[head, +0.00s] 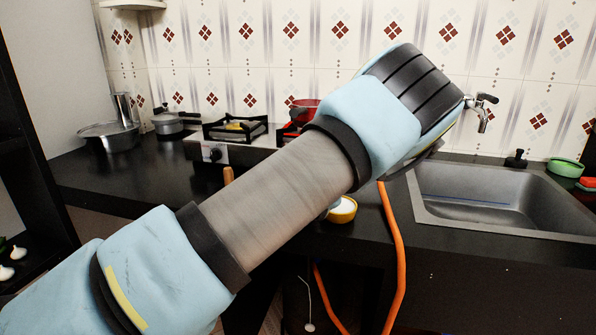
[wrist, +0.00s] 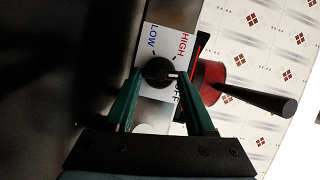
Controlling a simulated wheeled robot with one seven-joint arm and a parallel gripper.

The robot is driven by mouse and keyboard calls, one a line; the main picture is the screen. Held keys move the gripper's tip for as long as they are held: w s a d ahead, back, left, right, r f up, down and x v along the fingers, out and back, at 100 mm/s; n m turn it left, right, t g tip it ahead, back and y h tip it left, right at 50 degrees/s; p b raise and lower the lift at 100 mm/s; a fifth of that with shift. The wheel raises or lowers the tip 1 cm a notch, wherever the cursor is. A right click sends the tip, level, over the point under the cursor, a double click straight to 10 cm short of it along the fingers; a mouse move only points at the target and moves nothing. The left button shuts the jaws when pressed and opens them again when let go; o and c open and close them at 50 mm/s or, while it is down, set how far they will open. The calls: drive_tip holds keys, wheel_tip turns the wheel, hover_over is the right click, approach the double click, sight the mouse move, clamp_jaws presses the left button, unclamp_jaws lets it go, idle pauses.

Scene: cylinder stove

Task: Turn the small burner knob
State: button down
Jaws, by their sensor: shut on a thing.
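In the wrist view a round black knob (wrist: 157,70) sits on a white plate marked LOW, HIGH and OFF. A small light mark on the knob's face points to the right of the picture, between HIGH and OFF. My gripper (wrist: 161,75) has its two green fingers on either side of the knob and is shut on it. In the head view my arm hides the gripper and this knob. The stove (head: 237,152) stands on the black counter, and another knob (head: 214,155) shows at its front left.
A red pan (wrist: 211,78) with a black handle (wrist: 258,101) is close to my right finger in the wrist view. A grey pot (head: 168,123) stands left of the stove. A yellow bowl (head: 343,211) and a sink (head: 480,195) lie to the right.

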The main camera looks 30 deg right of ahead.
drive_tip(key=shift+f+m+t+b, duration=0.15)
drive_tip(key=shift+m+t+b, duration=0.2)
drive_tip(key=shift+m, duration=0.45)
drive_tip(key=shift+c, duration=1.2)
unclamp_jaws()
drive_tip(key=b+v, duration=0.2)
drive_tip(key=v, duration=0.9)
